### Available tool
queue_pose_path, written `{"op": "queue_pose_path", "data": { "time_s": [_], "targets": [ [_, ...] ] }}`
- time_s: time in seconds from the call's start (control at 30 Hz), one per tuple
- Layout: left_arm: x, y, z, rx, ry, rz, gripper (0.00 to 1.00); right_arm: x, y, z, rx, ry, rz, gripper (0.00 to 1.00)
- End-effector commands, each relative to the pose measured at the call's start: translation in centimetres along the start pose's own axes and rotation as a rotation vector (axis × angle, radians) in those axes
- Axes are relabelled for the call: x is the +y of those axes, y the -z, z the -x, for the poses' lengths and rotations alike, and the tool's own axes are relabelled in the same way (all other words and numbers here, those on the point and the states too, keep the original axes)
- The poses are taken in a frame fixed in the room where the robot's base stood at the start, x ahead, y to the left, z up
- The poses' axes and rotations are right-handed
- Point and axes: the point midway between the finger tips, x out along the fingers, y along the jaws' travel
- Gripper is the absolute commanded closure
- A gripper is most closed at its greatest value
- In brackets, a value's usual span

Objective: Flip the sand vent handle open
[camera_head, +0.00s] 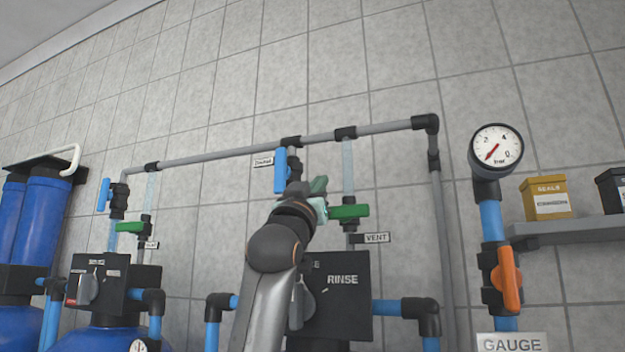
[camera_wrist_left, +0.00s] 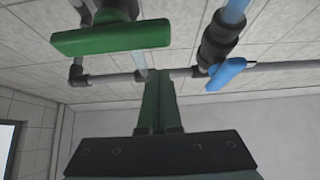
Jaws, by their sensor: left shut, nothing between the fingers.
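A green handle (camera_head: 348,211) lies level across a vertical pipe, just above a tag reading VENT. A second green handle (camera_head: 130,227) lies level on the pipework farther left, above a tag too small to read. I cannot read the word sand on either. My left gripper (camera_head: 318,192) is shut and empty, just left of the nearer green handle; its arm hides part of the pipework. In the left wrist view the shut fingers (camera_wrist_left: 158,90) point up between a green handle (camera_wrist_left: 110,38) and a blue handle (camera_wrist_left: 228,74). My right gripper is out of view.
A blue handle (camera_head: 281,170) stands upright just left of my gripper. The RINSE box (camera_head: 345,300) is below. A gauge (camera_head: 496,150), an orange handle (camera_head: 508,280) and a shelf (camera_head: 570,229) with boxes are at right. Grey pipe (camera_head: 380,128) runs above.

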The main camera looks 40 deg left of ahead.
Motion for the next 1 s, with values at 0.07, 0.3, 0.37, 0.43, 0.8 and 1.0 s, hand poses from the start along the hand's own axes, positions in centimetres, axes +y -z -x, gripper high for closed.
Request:
{"op": "queue_pose_path", "data": {
  "time_s": [0.07, 0.3, 0.37, 0.43, 0.8, 1.0],
  "targets": [
    [0.0, -1.4, 0.9, -0.004, 0.0, -0.004, 1.0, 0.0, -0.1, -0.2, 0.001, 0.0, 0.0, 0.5],
    [0.0, -2.8, 2.1, -0.004, 0.001, -0.002, 1.0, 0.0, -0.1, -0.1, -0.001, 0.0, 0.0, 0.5],
    [0.0, -2.9, 2.3, -0.003, 0.001, -0.003, 1.0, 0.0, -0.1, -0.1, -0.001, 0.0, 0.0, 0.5],
    [0.0, -3.0, 2.4, -0.003, 0.001, -0.002, 1.0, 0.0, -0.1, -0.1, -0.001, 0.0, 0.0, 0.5],
    [0.0, -3.0, 2.5, -0.003, 0.003, 0.002, 1.0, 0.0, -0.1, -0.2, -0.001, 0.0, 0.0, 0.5],
    [-0.1, -2.2, 3.6, 0.002, 0.039, 0.05, 1.0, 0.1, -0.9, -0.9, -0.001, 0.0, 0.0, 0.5]
  ]
}}
